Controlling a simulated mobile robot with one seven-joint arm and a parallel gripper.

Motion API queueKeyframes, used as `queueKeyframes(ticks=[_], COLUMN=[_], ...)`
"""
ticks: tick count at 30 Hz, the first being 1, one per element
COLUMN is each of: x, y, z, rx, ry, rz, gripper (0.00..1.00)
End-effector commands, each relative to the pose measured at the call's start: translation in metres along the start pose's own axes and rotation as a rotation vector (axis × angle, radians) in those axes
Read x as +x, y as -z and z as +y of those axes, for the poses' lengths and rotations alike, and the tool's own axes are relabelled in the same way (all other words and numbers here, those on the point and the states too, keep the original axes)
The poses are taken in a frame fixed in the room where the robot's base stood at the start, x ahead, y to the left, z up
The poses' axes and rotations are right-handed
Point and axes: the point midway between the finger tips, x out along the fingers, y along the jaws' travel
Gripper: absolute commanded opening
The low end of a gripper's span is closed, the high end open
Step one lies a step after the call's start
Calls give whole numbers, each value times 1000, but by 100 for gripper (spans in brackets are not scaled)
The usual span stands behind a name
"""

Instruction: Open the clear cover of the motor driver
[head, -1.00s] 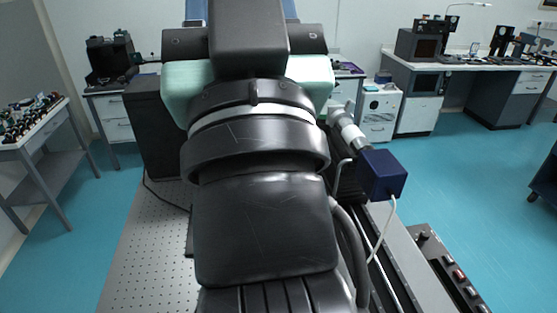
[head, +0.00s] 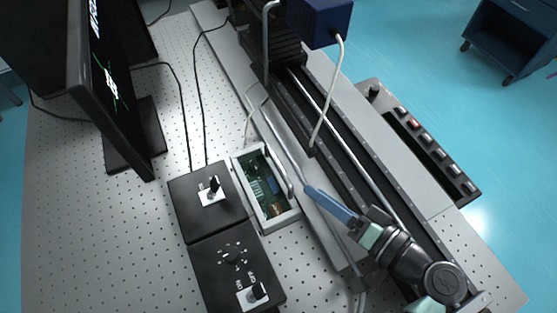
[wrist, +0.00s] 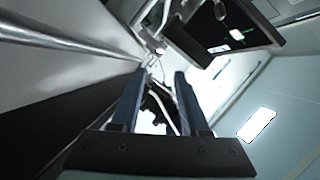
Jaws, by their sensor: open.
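The motor driver (head: 246,168) is a pale, open-topped-looking box on the perforated table in the head view, with a green circuit board (head: 262,188) visible inside. A pale curved bar runs along its right side; I cannot tell whether it is the edge of the clear cover or a handle, nor how the cover stands. My gripper (head: 309,189) has blue fingers, seen edge-on just right of the box's right side, apparently apart from it. In the wrist view, my gripper (wrist: 155,80) is open with nothing between the fingers. The driver is not clearly recognisable there.
Two black control boxes with knobs (head: 208,200) (head: 232,258) stand left of and below the driver. A monitor (head: 88,85) stands at upper left. A long rail (head: 340,150) with a blue box (head: 321,20) runs along the right. Cables cross the table behind the driver.

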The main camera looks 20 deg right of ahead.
Motion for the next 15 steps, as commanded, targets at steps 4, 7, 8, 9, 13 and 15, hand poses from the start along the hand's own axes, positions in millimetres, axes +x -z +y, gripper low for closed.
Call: queueKeyframes(ticks=[4, 7, 8, 9, 13, 15], x=[28, 50, 56, 65, 89, 100], y=[1, 1, 1, 1, 1, 1], z=[-3, -3, -3, -3, -3, -2], rx=[-1, -2, -3, -2, -2, -4], ry=[3, 1, 1, 1, 0, 0], rz=[-4, -4, -5, -4, -4, -3], gripper=[45, 45, 45, 45, 45, 45])
